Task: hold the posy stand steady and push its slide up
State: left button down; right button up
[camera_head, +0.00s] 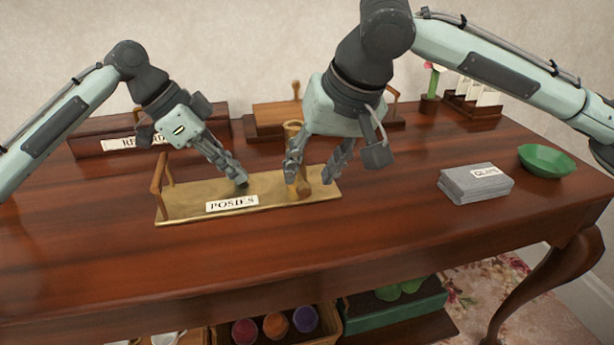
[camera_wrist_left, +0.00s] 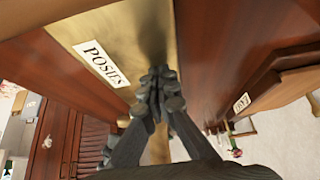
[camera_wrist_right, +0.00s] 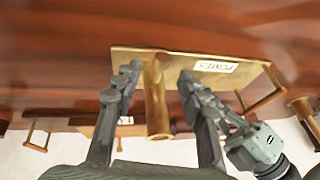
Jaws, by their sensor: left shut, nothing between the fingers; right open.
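The posy stand is a flat brass plate (camera_head: 185,202) on the table with a "POSIES" label (camera_head: 232,203) on its front and a wooden handle (camera_head: 157,187) at its left end. A brass tube (camera_wrist_right: 156,100) rises from its right part; I cannot tell whether this is the slide. My left gripper (camera_head: 241,183) is shut and empty, its fingertips down at the middle of the plate, seemingly touching it; the left wrist view shows the fingertips (camera_wrist_left: 160,88) together over the brass. My right gripper (camera_head: 309,175) is open, its fingers either side of the tube, partly hiding it.
Behind stand a wooden rack (camera_head: 125,147) with a partly hidden label and another wooden stand (camera_head: 268,117). A grey card stack (camera_head: 468,187) and a green bowl (camera_head: 546,161) are at right. The table front is clear.

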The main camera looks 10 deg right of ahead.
aim_at(300, 172)
jog(key=shift+x, duration=1.4)
jog(key=shift+c, duration=0.5)
grip_shut()
